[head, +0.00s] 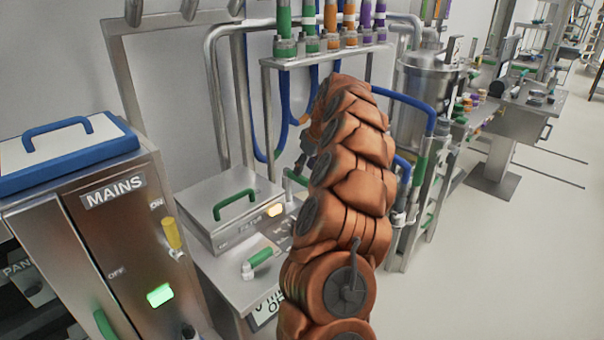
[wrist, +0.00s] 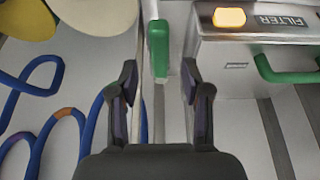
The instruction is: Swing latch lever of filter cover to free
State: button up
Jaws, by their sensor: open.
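The filter box (wrist: 235,62) shows at the right of the wrist view, with a FILTER label (wrist: 284,21), an amber light (wrist: 229,18) and a green cover handle (wrist: 285,70). A green-gripped lever (wrist: 158,48) stands beside the box's left side. My gripper (wrist: 160,84) is open; the lever's grip lies just beyond and between its two fingertips, and I cannot see contact. In the head view the filter box (head: 231,207) sits on a steel bench with its cover down.
A MAINS cabinet (head: 118,215) with a yellow lever (head: 172,235) stands at left. Another green-handled lever (head: 260,258) is at the bench's front. Blue hoses (wrist: 75,130) loop at the wrist view's left. A pipe rack (head: 325,55) stands behind. Floor (head: 480,270) at right is clear.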

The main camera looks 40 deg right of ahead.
jog(key=v, duration=0.7)
jog(key=shift+r, duration=0.3)
jog(key=shift+a, duration=0.1)
jog(key=a+r+n+y, duration=0.1)
jog(key=a+r+n, duration=0.15)
jog(key=a, duration=1.35)
jog(key=s+a+g, duration=0.1)
jog(key=s+a, duration=0.3)
jog(key=a, duration=0.4)
jog(key=s+a+g, duration=0.2)
jog(key=s+a, duration=0.3)
jog(key=a, duration=0.3)
jog(key=s+a+f+m+g, duration=0.1)
jog(key=s+a+f, duration=0.1)
jog(key=s, duration=0.7)
jog(key=s+a+f+m+g+h, duration=0.1)
jog(key=s+a+f, duration=0.2)
jog(key=s, duration=0.6)
jog(key=s+a+f+m+g, duration=0.1)
jog(key=s+a+f, duration=0.2)
jog(key=s+f, duration=0.3)
jog(key=s, duration=0.3)
jog(key=shift+s, duration=0.35)
